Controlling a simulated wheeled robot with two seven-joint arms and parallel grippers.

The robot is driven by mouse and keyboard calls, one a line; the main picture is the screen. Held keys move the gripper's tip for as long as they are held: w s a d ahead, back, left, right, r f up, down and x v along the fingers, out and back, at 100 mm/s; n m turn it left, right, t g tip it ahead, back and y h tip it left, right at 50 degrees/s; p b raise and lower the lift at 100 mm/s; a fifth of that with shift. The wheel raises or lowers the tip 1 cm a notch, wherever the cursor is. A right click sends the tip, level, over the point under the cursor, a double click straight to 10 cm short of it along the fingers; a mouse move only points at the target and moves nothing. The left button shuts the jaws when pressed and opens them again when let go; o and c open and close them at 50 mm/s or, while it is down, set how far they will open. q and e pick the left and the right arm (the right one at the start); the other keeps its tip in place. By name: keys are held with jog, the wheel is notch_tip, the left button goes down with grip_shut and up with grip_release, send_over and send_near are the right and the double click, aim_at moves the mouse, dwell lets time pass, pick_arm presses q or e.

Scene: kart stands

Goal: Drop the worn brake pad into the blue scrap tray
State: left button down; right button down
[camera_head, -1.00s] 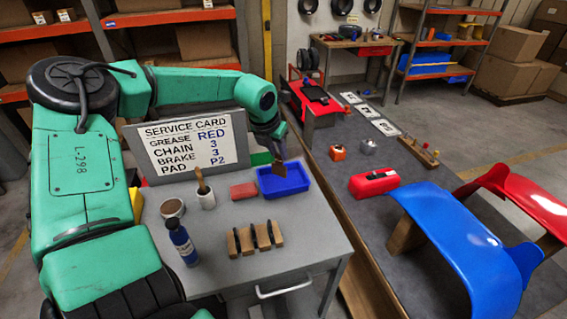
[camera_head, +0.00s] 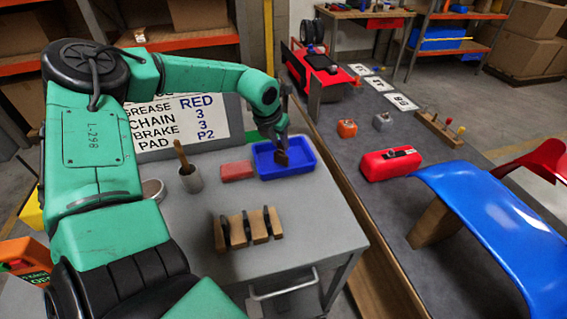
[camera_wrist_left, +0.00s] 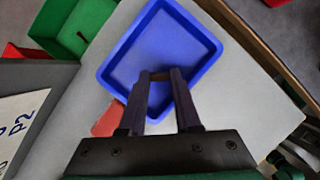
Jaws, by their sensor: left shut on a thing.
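The blue scrap tray (camera_head: 308,170) sits on the grey cart top beside a red block (camera_head: 237,171). My left gripper (camera_head: 281,150) points down over the tray. The tray floor that shows is bare. I cannot tell the exact height of the pad above it. My right gripper is not in view.
The service card (camera_head: 178,122) stands behind the cart top. A cup with a brush (camera_head: 190,178) and a wooden rack with dark pads (camera_head: 248,229) stand nearby. A green bin (camera_wrist_left: 75,22) lies beyond the tray. The cart's front right corner is clear.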

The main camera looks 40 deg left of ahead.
pick_arm(q)
jog(key=shift+s, duration=0.1)
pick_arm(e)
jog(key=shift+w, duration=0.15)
pick_arm(q)
jog(key=c, duration=0.6)
grip_release()
jog(key=shift+o, duration=0.3)
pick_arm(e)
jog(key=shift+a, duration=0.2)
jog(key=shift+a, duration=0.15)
pick_arm(q)
jog(key=b+v, duration=0.2)
jog(key=v, duration=1.2)
jog(key=shift+r, duration=0.2)
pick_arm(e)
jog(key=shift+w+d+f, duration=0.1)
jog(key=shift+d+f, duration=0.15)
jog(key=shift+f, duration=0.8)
pick_arm(q)
jog(key=shift+s, duration=0.1)
